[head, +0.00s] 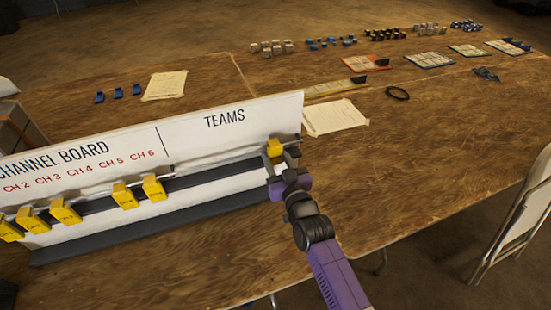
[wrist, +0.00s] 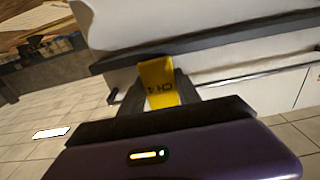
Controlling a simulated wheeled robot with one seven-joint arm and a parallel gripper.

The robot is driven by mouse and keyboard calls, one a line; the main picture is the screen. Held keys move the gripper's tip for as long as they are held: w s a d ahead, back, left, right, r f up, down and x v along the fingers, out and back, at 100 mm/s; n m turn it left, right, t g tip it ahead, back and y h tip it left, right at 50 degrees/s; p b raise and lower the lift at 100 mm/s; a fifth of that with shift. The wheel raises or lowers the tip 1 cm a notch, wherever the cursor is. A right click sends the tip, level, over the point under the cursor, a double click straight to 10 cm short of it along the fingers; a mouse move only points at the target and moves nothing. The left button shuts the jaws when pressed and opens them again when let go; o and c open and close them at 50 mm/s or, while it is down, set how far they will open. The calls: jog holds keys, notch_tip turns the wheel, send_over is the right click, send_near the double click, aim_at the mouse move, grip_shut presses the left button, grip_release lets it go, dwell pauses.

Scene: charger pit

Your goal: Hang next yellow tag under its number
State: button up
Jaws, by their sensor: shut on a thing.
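The white board (head: 225,142) reads CHANNEL BOARD and TEAMS, with red CH numbers at left and a rail below. Several yellow tags hang there: two close together under CH 5 and CH 6 (head: 154,188), and others further left (head: 64,208). A gap in the row shows between the tags under CH 3 and CH 5. My gripper (head: 276,160) is shut on a yellow tag (head: 275,147) at the board's right end, under TEAMS. In the wrist view this tag (wrist: 157,82) seems to read CH 4. I cannot tell whether it touches the rail.
The wooden table (head: 200,260) holds papers (head: 335,117), blue clips (head: 118,93), a black cable loop (head: 397,93) and coloured trays (head: 430,59) at the back. A white folding chair (head: 520,215) stands at right. The table's front is bare.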

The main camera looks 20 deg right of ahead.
jog(key=shift+s+r, duration=0.1)
dwell(0.3)
jog(key=s+p, duration=0.2)
jog(key=s, duration=0.7)
jog(key=shift+s, duration=0.4)
dwell(0.5)
